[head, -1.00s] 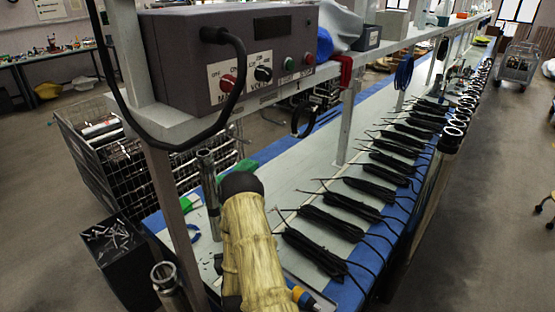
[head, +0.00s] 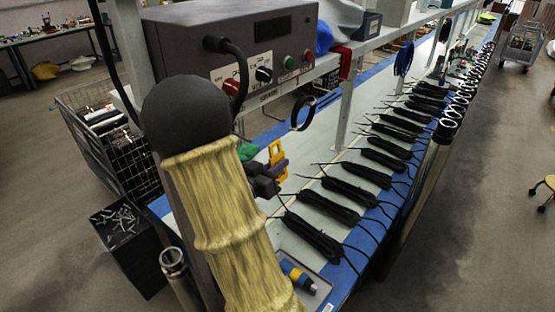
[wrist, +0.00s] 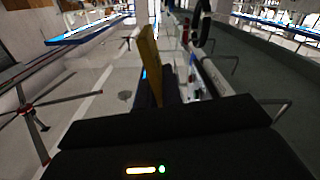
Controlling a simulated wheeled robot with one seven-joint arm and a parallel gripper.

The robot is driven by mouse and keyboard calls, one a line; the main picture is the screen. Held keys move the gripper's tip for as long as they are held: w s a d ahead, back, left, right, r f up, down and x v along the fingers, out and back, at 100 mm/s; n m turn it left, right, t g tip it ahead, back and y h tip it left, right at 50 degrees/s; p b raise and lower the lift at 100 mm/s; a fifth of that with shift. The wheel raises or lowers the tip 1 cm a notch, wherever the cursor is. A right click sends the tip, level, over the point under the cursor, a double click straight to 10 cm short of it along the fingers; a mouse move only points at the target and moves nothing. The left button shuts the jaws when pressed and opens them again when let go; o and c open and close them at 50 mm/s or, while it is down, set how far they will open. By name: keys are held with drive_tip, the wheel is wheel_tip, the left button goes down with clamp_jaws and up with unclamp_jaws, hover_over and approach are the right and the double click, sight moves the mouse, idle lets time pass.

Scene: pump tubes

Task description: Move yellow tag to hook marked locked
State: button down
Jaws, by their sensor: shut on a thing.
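The yellow tag (head: 277,160) is held upright in my gripper (head: 268,180), above the bench and below the shelf with the grey control box. In the wrist view the yellow tag (wrist: 150,65) stands up between the dark fingers of my gripper (wrist: 158,88), which are shut on it. Small lettering (head: 269,95) runs along the shelf's front edge under the control box, too small to read surely. I cannot make out a hook marked locked.
The grey control box (head: 236,50) sits on the shelf. A black ring (head: 303,113) hangs below the shelf edge, right of the tag. Black cable bundles (head: 313,235) line the bench. A blue and yellow tool (head: 297,277) lies at its near end. A shelf post (head: 348,112) stands behind.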

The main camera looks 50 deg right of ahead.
drive_tip(key=shift+w, duration=0.15)
drive_tip(key=w+f, duration=0.2)
drive_tip(key=w, duration=0.8)
drive_tip(key=shift+w+a+p, duration=0.15)
drive_tip(key=shift+a+p, duration=0.15)
drive_tip(key=shift+a, duration=0.1)
idle(1.3)
idle(0.5)
drive_tip(key=c, duration=1.5)
unclamp_jaws()
drive_tip(key=s+a+b, duration=0.1)
drive_tip(key=a+b, duration=0.5)
drive_tip(key=a, duration=1.1)
drive_tip(key=shift+s+a, duration=0.15)
drive_tip(key=shift+s, duration=0.05)
